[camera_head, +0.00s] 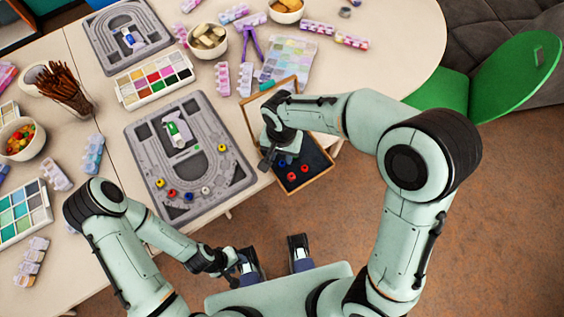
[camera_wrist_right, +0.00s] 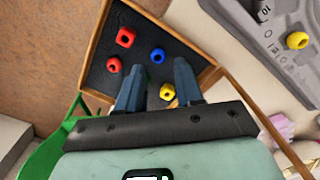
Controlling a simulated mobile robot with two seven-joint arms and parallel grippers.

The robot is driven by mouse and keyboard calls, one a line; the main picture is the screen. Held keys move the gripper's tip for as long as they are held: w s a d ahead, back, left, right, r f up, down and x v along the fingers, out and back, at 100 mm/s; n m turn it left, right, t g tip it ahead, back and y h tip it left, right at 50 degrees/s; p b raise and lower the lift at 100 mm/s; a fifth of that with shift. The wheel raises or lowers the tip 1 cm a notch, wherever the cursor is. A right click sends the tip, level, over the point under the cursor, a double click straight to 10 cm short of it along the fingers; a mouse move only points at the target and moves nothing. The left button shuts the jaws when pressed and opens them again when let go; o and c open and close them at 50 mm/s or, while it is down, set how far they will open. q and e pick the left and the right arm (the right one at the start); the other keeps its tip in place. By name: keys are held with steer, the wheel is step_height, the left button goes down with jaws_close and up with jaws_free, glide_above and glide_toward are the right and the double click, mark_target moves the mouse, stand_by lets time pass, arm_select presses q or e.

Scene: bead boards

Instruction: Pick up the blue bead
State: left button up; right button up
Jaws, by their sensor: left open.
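A blue bead (camera_head: 282,163) lies in the dark wooden-framed tray (camera_head: 319,181). In the right wrist view the blue bead (camera_wrist_right: 157,55) sits just beyond and between the fingertips, untouched. My right gripper (camera_wrist_right: 159,75) is open over the tray; the arm partly hides it in the head view. A yellow bead (camera_wrist_right: 167,92) shows between its fingers. Two red beads (camera_wrist_right: 126,37) (camera_wrist_right: 114,65) lie beside the blue one. Another blue bead (camera_head: 188,196) is on the near edge of the grey board (camera_head: 213,203). My left gripper (camera_head: 275,258) is open and empty, off the table's near side.
A paint palette (camera_head: 155,80), bowls (camera_head: 208,40) and bead boxes (camera_head: 93,155) crowd the table. The tray's raised rim (camera_wrist_right: 96,45) surrounds the beads. A green chair (camera_head: 505,75) stands at the right.

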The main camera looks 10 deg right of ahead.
mark_target(282, 161)
step_height(282, 161, down, 4)
steer(key=shift+s+d, duration=0.1)
jaws_close()
steer(key=shift+r, duration=0.1)
step_height(282, 161, up, 20)
steer(key=p, duration=0.2)
steer(key=shift+p, duration=0.35)
